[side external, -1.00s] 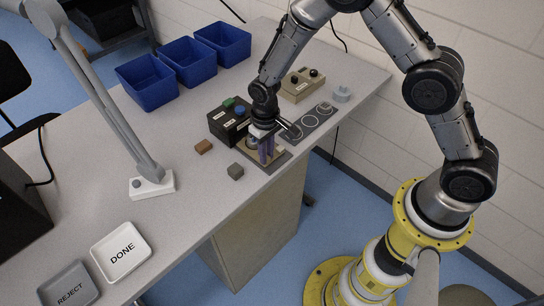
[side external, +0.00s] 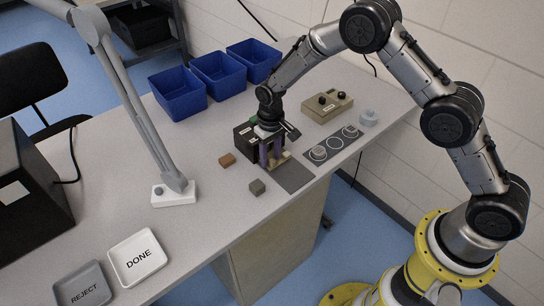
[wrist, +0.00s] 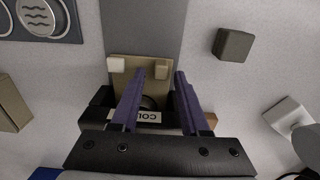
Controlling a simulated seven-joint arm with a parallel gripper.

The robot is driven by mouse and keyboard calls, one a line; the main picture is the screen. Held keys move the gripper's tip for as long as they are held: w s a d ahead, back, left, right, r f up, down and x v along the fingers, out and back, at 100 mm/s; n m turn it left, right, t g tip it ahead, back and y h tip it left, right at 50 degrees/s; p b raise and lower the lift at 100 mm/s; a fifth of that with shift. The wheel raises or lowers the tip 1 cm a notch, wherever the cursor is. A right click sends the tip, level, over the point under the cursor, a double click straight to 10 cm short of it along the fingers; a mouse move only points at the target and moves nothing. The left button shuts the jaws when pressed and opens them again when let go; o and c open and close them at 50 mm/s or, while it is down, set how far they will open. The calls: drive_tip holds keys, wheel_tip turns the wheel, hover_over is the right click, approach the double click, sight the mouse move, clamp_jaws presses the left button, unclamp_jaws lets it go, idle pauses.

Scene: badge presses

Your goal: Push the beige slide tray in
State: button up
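In the side view the fingers hide much of the tray. A dark round shape on the tray shows partly between the fingers.
A brown block (side external: 227,160) and a grey block (side external: 257,187) lie near the press. A grey plate with round pieces (side external: 333,144) and a beige knob box (side external: 326,106) are to the right. Blue bins (side external: 180,94) stand behind; a lamp base (side external: 174,196) is left.

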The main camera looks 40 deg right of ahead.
drive_tip(key=shift+s, duration=0.1)
wheel_tip(320, 180, up, 14)
idle(0.7)
drive_tip(key=shift+f, duration=0.1)
wheel_tip(320, 180, up, 7)
idle(0.9)
